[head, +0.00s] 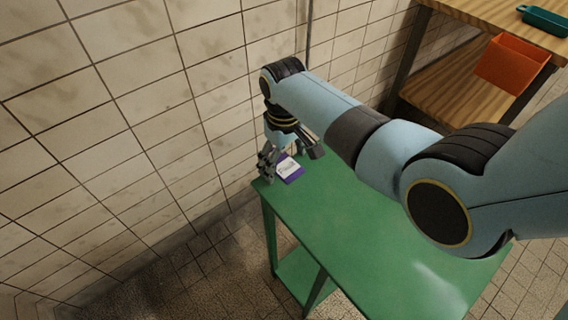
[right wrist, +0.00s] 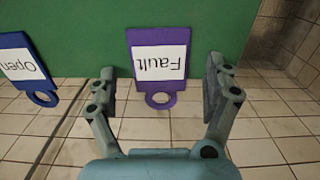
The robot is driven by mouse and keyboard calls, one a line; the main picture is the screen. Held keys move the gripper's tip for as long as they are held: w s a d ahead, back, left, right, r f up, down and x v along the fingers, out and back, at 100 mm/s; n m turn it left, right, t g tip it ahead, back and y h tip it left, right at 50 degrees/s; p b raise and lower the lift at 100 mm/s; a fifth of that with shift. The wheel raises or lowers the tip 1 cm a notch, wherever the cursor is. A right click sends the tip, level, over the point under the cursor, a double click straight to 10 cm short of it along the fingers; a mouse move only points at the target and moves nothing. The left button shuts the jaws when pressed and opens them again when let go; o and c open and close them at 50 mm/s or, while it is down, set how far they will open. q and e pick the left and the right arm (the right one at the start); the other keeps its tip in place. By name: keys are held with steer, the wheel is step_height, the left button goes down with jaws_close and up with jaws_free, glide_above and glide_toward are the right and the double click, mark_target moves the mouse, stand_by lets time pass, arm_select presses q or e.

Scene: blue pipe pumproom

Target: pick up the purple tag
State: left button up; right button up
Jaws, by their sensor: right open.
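The purple tag (right wrist: 158,66), with a white label that reads "Fault" upside down, lies on the green table (right wrist: 85,35) with its ring end reaching past the table edge. In the head view the purple tag (head: 290,170) lies near the table's far left corner. My right gripper (head: 291,158) is open above it. In the right wrist view its fingers stand on either side of the tag, with gaps on both sides. My left gripper is not in view.
A blue tag (right wrist: 18,66) labelled "Open" lies at the same edge, left of the right gripper in the wrist view. A tiled wall (head: 120,110) rises close to the table. An orange bin (head: 513,64) and teal tray (head: 545,20) are at a wooden bench.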

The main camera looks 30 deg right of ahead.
steer(key=shift+f, duration=0.15)
steer(key=shift+s, duration=0.15)
steer(key=c, duration=1.1)
